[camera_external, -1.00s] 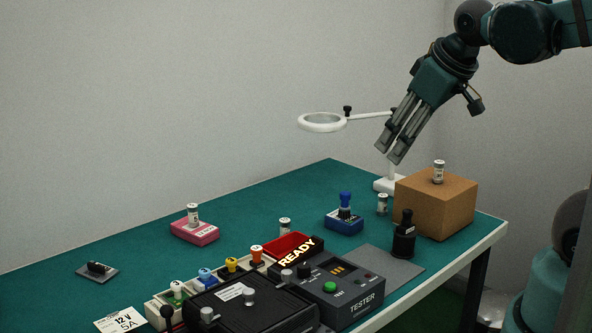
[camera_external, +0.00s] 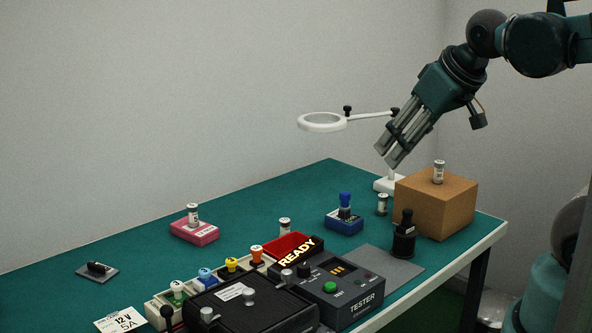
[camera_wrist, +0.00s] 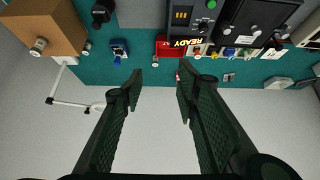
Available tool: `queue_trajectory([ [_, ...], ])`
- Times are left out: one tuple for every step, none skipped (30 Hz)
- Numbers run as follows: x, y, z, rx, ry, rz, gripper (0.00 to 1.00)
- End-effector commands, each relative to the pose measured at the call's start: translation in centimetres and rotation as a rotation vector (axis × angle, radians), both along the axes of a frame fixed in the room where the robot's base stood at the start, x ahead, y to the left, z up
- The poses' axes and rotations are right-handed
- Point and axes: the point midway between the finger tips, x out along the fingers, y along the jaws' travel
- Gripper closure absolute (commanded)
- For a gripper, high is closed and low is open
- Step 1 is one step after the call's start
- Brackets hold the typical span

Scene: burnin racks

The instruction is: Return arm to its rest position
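My gripper (camera_external: 389,155) hangs in the air above the back right of the table, left of and above the cardboard box. In the wrist view my gripper (camera_wrist: 158,82) shows its two fingers spread apart with nothing between them. My arm reaches in from the upper right corner. It touches nothing on the table.
A magnifier (camera_external: 322,122) on a white stand is left of my gripper. A cardboard box (camera_external: 436,208) carries a small vial (camera_external: 438,172). The tester (camera_external: 340,290), a black case (camera_external: 250,305), a red bin (camera_external: 288,246) and a pink block (camera_external: 194,232) occupy the green table (camera_external: 130,248).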

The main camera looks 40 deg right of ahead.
Motion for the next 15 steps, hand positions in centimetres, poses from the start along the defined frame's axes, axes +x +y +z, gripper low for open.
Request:
queue_trajectory([
  [0.0, 0.0, -1.0, 0.000, 0.000, 0.000, 0.69],
  [0.0, 0.0, -1.4, 0.000, 0.000, 0.000, 0.69],
  [0.0, 0.0, -1.9, 0.000, 0.000, 0.000, 0.69],
  [0.0, 0.0, -2.3, 0.000, 0.000, 0.000, 0.69],
  [0.0, 0.0, -2.8, 0.000, 0.000, 0.000, 0.69],
  [0.0, 0.0, -3.3, 0.000, 0.000, 0.000, 0.69],
  [0.0, 0.0, -3.7, 0.000, 0.000, 0.000, 0.69],
  [0.0, 0.0, -4.1, 0.000, 0.000, 0.000, 0.69],
  [0.0, 0.0, -4.5, 0.000, 0.000, 0.000, 0.69],
  [0.0, 0.0, -4.9, 0.000, 0.000, 0.000, 0.69],
  [0.0, 0.0, -5.2, 0.000, 0.000, 0.000, 0.69],
  [0.0, 0.0, -5.5, 0.000, 0.000, 0.000, 0.69],
  [0.0, 0.0, -5.7, 0.000, 0.000, 0.000, 0.69],
  [0.0, 0.0, -5.9, 0.000, 0.000, 0.000, 0.69],
  [0.0, 0.0, -6.1, 0.000, 0.000, 0.000, 0.69],
])
